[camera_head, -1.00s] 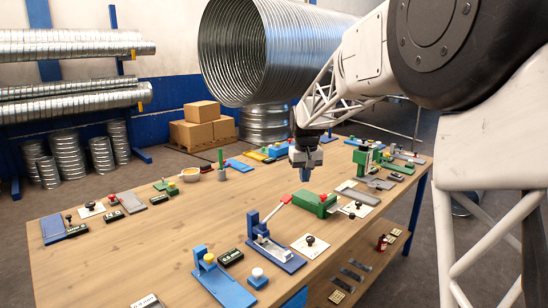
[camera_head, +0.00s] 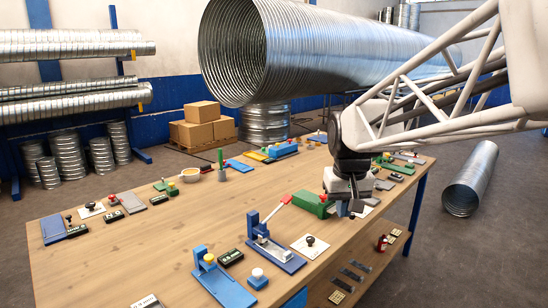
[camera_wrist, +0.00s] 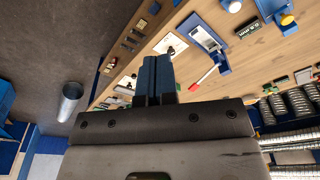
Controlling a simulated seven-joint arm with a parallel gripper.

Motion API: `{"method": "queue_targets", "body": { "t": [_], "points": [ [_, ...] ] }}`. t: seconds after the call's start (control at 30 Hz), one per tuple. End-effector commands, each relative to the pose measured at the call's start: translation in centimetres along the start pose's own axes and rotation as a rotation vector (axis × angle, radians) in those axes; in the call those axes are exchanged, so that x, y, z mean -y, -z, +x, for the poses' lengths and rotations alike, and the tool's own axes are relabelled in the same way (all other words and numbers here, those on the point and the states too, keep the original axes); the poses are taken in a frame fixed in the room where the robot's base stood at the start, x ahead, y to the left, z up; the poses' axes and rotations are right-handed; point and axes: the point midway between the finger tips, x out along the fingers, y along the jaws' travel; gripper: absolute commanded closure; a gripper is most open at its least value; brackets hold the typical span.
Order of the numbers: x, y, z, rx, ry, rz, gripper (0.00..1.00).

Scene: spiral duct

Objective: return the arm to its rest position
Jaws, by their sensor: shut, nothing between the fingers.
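My gripper (camera_head: 350,207) hangs over the right part of the wooden table (camera_head: 130,245) in the head view, in front of the green block device (camera_head: 312,203). In the wrist view my gripper's two blue fingers (camera_wrist: 155,75) lie side by side, closed together with nothing between them. My arm reaches in from the right edge of the head view. Whether the fingertips touch anything on the table cannot be told; they look to be above it.
Blue lever press (camera_head: 270,245), blue stamping device (camera_head: 222,280) and a white plate with a black knob (camera_head: 310,244) stand near. A large spiral duct (camera_head: 300,55) is behind the table. A smaller duct (camera_head: 470,180) lies on the floor at right. The table's middle is clear.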

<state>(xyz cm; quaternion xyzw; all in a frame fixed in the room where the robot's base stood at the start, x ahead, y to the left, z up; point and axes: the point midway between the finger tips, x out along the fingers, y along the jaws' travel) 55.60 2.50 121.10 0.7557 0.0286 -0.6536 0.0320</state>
Motion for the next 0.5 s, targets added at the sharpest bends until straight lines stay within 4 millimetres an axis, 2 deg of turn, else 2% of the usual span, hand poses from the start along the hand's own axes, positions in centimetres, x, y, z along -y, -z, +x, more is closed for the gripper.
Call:
{"method": "queue_targets", "body": {
  "t": [0.03, 0.5],
  "points": [
    [-0.1, -1.5, -0.2, -0.007, -0.001, 0.006, 1.00],
    [-0.7, -14.0, 0.6, -0.050, -0.008, 0.057, 1.00]
  ]
}}
